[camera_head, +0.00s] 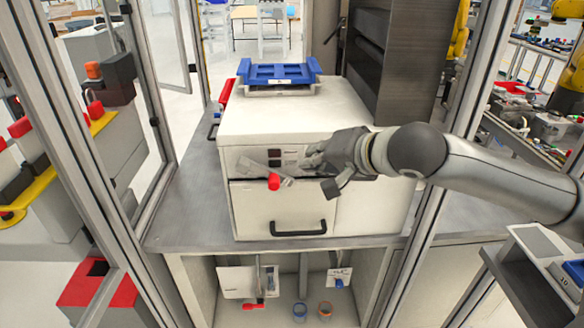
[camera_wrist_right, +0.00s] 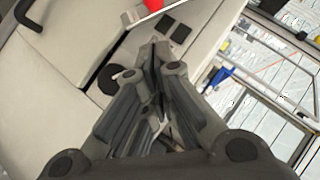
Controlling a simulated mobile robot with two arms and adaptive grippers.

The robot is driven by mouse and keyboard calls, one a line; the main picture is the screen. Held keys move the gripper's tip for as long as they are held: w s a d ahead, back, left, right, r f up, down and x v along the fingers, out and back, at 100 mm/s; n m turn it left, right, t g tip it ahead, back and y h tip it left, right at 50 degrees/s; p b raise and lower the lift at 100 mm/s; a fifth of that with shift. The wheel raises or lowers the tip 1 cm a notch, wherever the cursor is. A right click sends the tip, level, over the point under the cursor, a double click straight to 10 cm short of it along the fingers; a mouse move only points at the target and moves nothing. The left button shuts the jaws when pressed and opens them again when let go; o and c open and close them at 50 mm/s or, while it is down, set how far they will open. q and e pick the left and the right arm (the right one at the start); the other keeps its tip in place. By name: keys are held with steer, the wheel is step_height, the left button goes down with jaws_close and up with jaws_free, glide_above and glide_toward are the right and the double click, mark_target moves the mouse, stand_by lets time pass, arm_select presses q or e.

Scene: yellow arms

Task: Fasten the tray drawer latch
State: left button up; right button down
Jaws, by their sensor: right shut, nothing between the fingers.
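The white drawer cabinet (camera_head: 255,115) stands on a grey bench. Its drawer front (camera_head: 265,205) has a black handle (camera_head: 298,229) and looks closed. The latch (camera_head: 274,181), a metal lever with a red knob, sits at the upper edge of the drawer front, tilted; its red knob also shows at the top of the right wrist view (camera_wrist_right: 153,5). My right gripper (camera_head: 312,160) is shut and empty, just right of the latch at the cabinet's front; whether it touches the lever I cannot tell. My left gripper is in neither view.
A blue tray (camera_head: 278,72) lies on top of the cabinet. Metal frame posts (camera_head: 445,165) stand close on both sides. Below the bench is an open shelf with small round containers (camera_head: 325,309). The bench strip left of the cabinet (camera_head: 190,190) is clear.

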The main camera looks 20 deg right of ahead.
mark_target(279, 172)
steer(key=w+a+f, duration=0.1)
steer(key=f, duration=0.1)
steer(key=w+a+f+p, duration=0.1)
steer(key=w+a+f, duration=0.1)
steer(key=shift+a+f, duration=0.15)
steer(key=shift+a, duration=0.15)
